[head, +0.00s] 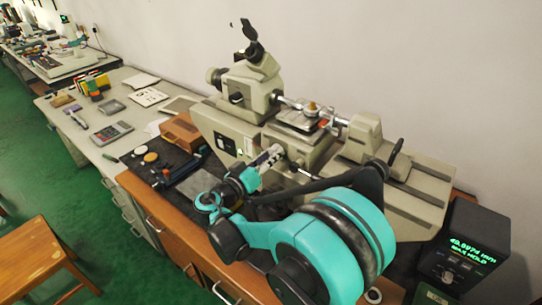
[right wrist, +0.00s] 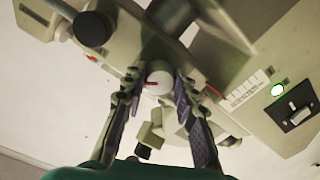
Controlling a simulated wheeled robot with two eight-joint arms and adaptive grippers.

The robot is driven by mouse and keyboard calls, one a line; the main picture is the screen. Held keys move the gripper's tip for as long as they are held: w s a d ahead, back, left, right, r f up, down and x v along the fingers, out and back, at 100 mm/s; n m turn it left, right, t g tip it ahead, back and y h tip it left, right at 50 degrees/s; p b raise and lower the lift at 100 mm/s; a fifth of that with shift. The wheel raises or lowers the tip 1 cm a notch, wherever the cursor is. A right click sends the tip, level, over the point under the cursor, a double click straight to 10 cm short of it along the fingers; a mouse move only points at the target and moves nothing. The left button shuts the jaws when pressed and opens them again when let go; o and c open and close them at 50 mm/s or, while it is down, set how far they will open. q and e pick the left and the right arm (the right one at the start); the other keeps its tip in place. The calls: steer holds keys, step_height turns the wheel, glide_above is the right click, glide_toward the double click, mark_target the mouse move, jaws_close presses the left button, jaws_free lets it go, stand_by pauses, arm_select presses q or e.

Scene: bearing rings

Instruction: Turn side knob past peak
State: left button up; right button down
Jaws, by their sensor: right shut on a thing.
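The side knob (right wrist: 158,80) is a pale round knob with a red line on its face, in the middle of the right wrist view. My right gripper (right wrist: 157,88) has its two fingers on either side of the knob and is shut on it. In the head view, my right gripper (head: 274,157) reaches the near side of the grey-beige measuring machine (head: 232,128). The knob is not clearly visible there, behind the fingers. My left gripper is not in view.
A black readout box (head: 468,255) at the lower right shows green digits near 49.98 mm and "MAX HOLD". A wooden box (head: 182,131) and dark mat (head: 130,160) with rings lie left of the machine. A calculator (head: 112,132) lies farther left.

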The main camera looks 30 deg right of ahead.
steer(key=shift+w+m, duration=0.1)
steer(key=shift+m, duration=4)
steer(key=c, duration=1.2)
jaws_free()
steer(key=v, duration=1.2)
steer(key=shift+f, duration=0.25)
